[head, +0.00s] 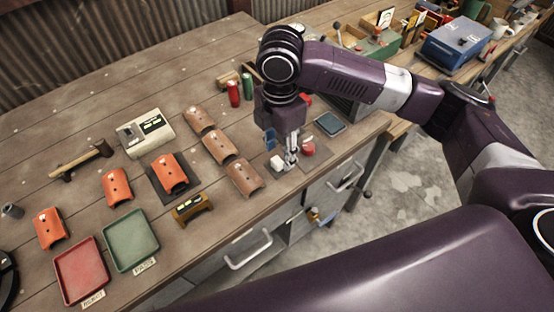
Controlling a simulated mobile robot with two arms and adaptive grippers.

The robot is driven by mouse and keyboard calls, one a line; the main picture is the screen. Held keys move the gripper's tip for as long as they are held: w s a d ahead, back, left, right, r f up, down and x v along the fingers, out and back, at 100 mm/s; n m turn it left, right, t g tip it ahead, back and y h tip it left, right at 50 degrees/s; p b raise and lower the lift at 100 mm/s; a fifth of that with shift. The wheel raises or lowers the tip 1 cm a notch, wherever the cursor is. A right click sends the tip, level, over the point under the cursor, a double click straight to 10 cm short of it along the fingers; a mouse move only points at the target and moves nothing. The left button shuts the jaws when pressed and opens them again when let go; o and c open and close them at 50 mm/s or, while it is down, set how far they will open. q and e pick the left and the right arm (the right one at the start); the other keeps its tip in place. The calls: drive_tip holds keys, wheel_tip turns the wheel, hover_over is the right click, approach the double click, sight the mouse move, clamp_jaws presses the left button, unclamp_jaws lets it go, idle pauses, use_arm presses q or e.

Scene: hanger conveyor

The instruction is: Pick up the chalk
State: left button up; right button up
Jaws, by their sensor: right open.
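My right gripper (290,158) reaches down from my purple arm to the bench top, near its front edge. It is open. A small white block (277,162) shows at its left side, close to the fingers. It may be the chalk, but it is too small to tell, and I cannot tell whether the fingers touch it. The gripper hides part of the bench around it. No other thing in view is clearly chalk. My left gripper is not in view.
Curved orange and tan tiles (243,178) lie left of the gripper. A red round object (308,149) and a dark flat device (330,124) lie to its right. A red tray (81,270) and a green tray (131,240) stand at the front left. Drawers (248,248) are below the edge.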

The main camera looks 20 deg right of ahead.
sight(277, 160)
drive_tip(key=f, duration=0.3)
drive_tip(key=shift+w+a+p, duration=0.15)
drive_tip(key=shift+w+p, duration=0.2)
drive_tip(key=shift+f, duration=0.85)
drive_tip(key=shift+w, duration=0.1)
drive_tip(key=c, duration=0.8)
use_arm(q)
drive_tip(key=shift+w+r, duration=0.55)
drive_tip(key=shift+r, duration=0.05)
use_arm(e)
drive_tip(key=shift+c, duration=1.4)
